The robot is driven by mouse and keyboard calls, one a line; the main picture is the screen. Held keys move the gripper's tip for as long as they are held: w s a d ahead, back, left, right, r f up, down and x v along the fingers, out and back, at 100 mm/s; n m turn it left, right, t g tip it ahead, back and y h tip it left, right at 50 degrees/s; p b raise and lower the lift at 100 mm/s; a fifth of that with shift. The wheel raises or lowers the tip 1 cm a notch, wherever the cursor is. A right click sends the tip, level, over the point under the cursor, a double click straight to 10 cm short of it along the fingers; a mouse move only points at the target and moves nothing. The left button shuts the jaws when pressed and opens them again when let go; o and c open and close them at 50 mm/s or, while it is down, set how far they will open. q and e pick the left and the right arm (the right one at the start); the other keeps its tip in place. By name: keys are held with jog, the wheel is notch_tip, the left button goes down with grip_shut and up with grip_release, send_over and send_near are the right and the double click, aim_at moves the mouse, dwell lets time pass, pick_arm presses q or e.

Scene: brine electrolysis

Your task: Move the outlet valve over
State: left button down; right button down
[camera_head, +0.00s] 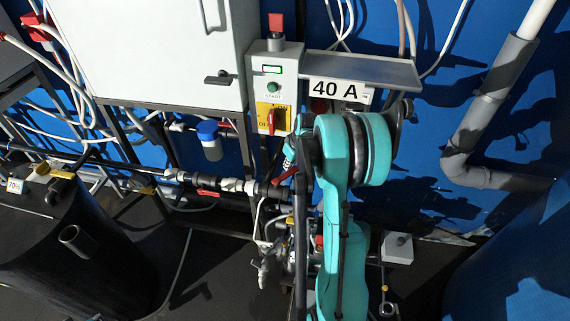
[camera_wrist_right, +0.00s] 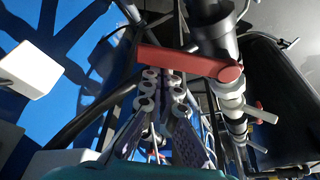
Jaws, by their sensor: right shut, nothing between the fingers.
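A valve with a red lever handle (camera_wrist_right: 190,62) sits on a dark pipe in the right wrist view, and I take it for the outlet valve. In the head view its red handle (camera_head: 285,177) shows just left of my teal right arm. My right gripper (camera_wrist_right: 166,78) is shut and empty, with its fingertips close to the handle's lower side. I cannot tell whether they touch it. In the head view the right gripper (camera_head: 291,158) is small and partly hidden by my arm. My left gripper is not in view.
A grey control box (camera_head: 262,75) with a red-and-yellow switch stands above, beside a "40 A" sign (camera_head: 339,91). A horizontal pipe (camera_head: 205,182) with white fittings runs left. A dark tank (camera_head: 75,255) stands at left. Loose cables hang around the frame.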

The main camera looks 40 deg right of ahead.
jog(key=s+m, duration=0.1)
jog(key=m, duration=0.1)
jog(key=s+m+h, duration=0.1)
jog(key=shift+s+m, duration=0.25)
jog(key=shift+m, duration=0.15)
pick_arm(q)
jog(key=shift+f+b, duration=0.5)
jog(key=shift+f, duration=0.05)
pick_arm(e)
jog(key=shift+s+a+m+g+h, duration=0.25)
jog(key=shift+s+m, duration=0.35)
jog(key=shift+m, duration=0.2)
jog(key=shift+s+a+m+g+h, duration=0.15)
jog(key=shift+s+a+m+h, duration=0.05)
jog(key=shift+s+m, duration=0.55)
jog(key=shift+s+a+m+g+h, duration=0.25)
jog(key=shift+s+m, duration=0.25)
jog(key=shift+m, duration=0.35)
jog(key=shift+s, duration=0.15)
